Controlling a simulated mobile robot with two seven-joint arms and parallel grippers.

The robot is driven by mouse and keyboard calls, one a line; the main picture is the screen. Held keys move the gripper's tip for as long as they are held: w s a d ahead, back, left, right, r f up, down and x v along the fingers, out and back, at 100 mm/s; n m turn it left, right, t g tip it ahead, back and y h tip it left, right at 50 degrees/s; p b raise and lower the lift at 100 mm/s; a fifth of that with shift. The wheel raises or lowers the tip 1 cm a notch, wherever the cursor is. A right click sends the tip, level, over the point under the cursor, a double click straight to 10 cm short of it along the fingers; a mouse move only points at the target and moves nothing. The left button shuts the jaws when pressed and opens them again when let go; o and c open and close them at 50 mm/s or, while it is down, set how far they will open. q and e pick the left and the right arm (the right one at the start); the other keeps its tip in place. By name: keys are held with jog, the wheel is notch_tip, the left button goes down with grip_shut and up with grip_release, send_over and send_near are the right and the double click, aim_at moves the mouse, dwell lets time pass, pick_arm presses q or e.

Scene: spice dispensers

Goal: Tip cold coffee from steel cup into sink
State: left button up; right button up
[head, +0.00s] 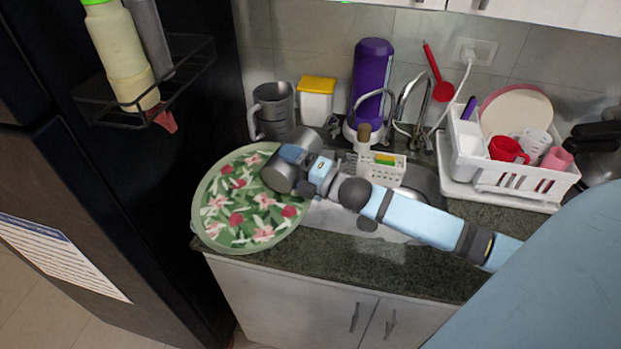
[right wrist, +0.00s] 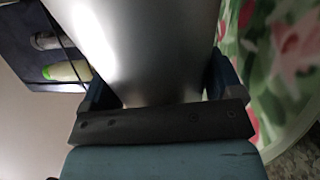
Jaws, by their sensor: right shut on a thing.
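My right gripper (head: 294,157) is shut on the steel cup (head: 279,174), a plain grey metal cylinder. The cup leans across the fingers, over the right edge of the floral tray in the head view. In the right wrist view the cup (right wrist: 150,45) fills the middle, between the two fingers. Its inside and any coffee are hidden. The steel sink (head: 424,182) is to the right of the cup, partly hidden under my right forearm. My left gripper is not in view.
A round floral tray (head: 212,228) rests at the counter's left end, beside the dark fridge (head: 120,190). A grey jug (head: 272,110), a yellow-lidded container (head: 316,100) and a purple bottle (head: 371,75) stand behind. A white dish rack (head: 520,180) stands at the right.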

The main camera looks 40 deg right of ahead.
jog(key=shift+w+d+m+p, duration=0.1)
jog(key=shift+d+m+p, duration=0.1)
jog(key=shift+m+p, duration=0.3)
jog(key=shift+w+d+m+p, duration=0.15)
jog(key=shift+m+p, duration=0.1)
jog(key=shift+m, duration=0.45)
dwell(0.3)
